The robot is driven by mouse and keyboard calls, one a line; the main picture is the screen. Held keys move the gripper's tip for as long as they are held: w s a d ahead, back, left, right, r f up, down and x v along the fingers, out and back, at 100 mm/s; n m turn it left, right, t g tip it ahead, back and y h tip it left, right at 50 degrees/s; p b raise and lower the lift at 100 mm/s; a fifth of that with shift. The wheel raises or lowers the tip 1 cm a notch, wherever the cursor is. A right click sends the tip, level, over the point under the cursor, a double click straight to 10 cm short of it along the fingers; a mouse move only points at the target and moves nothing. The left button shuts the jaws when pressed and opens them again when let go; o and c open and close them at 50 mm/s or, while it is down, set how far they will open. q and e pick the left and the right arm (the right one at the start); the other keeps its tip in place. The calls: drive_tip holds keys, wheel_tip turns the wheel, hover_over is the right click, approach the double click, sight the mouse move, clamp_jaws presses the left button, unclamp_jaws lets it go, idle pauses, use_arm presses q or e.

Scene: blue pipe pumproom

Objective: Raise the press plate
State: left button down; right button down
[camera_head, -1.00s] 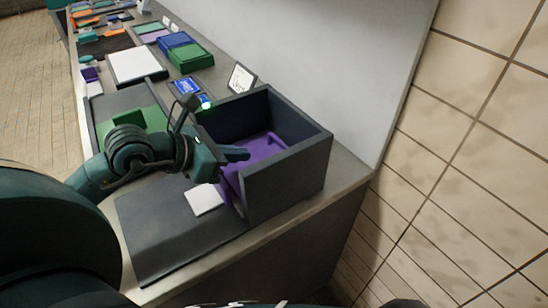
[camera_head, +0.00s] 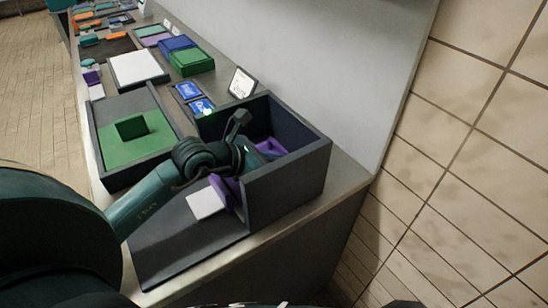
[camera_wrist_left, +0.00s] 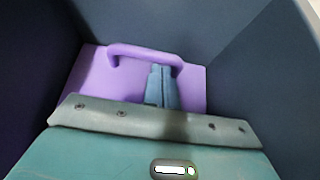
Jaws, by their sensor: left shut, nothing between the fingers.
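The purple press plate with an arched handle (camera_wrist_left: 145,54) lies inside a dark open-topped box (camera_head: 290,180). In the head view a piece of the plate (camera_head: 270,149) shows past my left arm. My left gripper (camera_wrist_left: 161,69) reaches into the box with its fingers shut and nothing between them. In the left wrist view the fingertips lie under the right half of the handle's bar, over the plate. I cannot tell whether they touch the handle. In the head view my wrist hides the fingertips and much of the plate. My right gripper is in neither view.
The box's walls stand close around my left gripper. A white card (camera_head: 206,203) lies on the dark mat before the box. A green tray (camera_head: 140,150) with an upright green block and blue cards (camera_head: 190,90) lie beyond. A tiled wall (camera_head: 470,150) is at the right.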

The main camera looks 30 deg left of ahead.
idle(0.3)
